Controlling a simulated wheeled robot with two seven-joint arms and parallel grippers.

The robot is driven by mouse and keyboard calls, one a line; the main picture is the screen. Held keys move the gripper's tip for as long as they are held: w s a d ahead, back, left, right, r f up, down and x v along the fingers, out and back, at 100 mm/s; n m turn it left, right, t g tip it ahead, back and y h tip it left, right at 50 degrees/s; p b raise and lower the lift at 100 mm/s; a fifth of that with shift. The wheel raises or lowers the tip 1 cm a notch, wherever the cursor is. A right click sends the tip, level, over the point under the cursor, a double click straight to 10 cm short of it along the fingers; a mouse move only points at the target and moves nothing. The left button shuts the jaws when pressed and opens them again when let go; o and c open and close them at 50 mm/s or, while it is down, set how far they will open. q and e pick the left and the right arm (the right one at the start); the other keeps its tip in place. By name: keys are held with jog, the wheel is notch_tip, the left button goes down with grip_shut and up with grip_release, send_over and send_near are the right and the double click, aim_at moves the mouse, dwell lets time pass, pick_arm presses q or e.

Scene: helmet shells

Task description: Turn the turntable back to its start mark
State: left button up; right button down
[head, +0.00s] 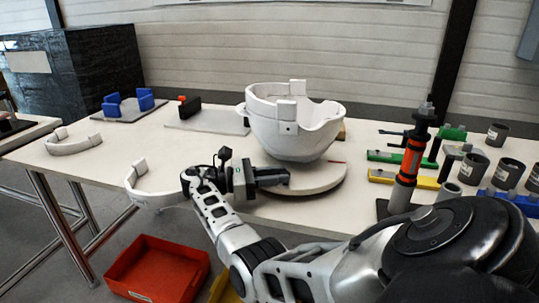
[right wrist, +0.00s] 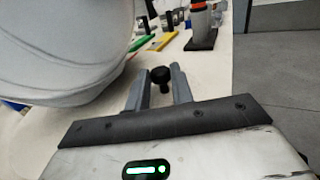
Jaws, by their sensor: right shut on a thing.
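The turntable (head: 325,180) is a round pale disc on the white table, with a small red mark at its back right edge. A white helmet shell (head: 285,135) sits on it, open side up; its side fills the left of the right wrist view (right wrist: 60,45). My right gripper (head: 286,178) is at the turntable's front left edge, below the shell. In the right wrist view, its fingers (right wrist: 160,85) are on either side of a black knob (right wrist: 160,74), shut on it. The gripper hides part of the turntable's edge. My left gripper is not in view.
A white curved band (head: 150,198) lies left of my right gripper, another (head: 74,146) farther left. An orange and black tool (head: 408,160) stands upright at right, near green and yellow clamps and dark cups (head: 473,168). A red bin (head: 158,268) is on the floor.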

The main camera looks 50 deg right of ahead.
jog(key=shift+f, duration=0.1)
dwell(0.3)
jog(key=c, duration=1.2)
grip_release()
jog(key=shift+c, duration=0.2)
